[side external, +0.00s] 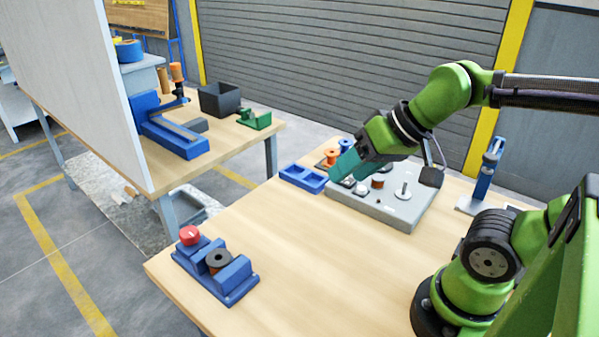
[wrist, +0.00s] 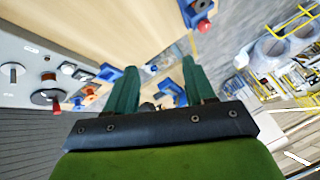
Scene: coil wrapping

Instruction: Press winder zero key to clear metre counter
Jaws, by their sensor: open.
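The winder is a grey slab-shaped unit (side external: 385,212) on the light wooden table, with a metal post, a dark round part and small pale keys on top. It also shows at the left of the wrist view (wrist: 25,80). A pale square key (side external: 360,188) lies near its left end; another shows in the wrist view (wrist: 67,68). I cannot read any label, so I cannot tell which is the zero key. My gripper (side external: 340,173) has teal fingers and points down and left over the winder's left end. In the wrist view (wrist: 159,65) the fingers stand apart with nothing between them.
A blue tray (side external: 303,178) sits left of the winder, with orange and blue spools (side external: 334,157) behind. A blue fixture (side external: 215,273) with a red button stands at the table's front left. A blue stand (side external: 485,178) is at the right. The middle of the table is clear.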

